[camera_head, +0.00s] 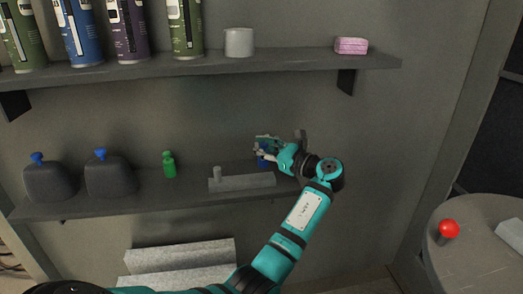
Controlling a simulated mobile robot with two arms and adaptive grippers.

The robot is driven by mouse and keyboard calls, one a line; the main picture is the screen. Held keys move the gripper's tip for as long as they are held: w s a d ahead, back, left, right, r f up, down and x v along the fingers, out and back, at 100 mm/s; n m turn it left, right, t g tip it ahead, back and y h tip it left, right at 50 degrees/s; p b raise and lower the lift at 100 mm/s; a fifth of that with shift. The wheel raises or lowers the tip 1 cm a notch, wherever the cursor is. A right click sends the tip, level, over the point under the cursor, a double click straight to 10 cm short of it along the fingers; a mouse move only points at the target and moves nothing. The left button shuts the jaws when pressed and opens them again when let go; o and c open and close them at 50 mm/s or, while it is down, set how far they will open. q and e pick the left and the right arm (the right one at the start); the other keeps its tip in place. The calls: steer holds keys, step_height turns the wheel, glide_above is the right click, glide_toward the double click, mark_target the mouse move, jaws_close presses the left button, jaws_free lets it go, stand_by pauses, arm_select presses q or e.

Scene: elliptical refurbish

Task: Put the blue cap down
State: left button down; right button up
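My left gripper (266,149) is at the right part of the lower shelf (130,204), its arm reaching up from below. A small blue thing, which looks like the blue cap (262,161), shows at the fingertips, just above or at the shelf surface. The fingers seem closed around it, and they partly hide it. Whether the cap touches the shelf cannot be told. My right gripper is not in view.
Left of the gripper lie a grey block-like fixture (243,183), a small green bottle (169,165) and two dark containers with blue tops (108,177). The upper shelf (290,63) overhead holds several spray cans, a white cup (239,42) and a pink block (351,46). A round table (470,262) stands right.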

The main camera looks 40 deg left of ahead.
arm_select(q)
steer(key=shift+f, duration=0.1)
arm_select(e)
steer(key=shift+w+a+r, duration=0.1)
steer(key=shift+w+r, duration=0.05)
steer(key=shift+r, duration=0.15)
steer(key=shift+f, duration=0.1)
arm_select(q)
steer(key=c, duration=1.9)
jaws_free()
steer(key=shift+f, duration=0.1)
steer(key=o, duration=0.6)
steer(key=shift+c, duration=0.2)
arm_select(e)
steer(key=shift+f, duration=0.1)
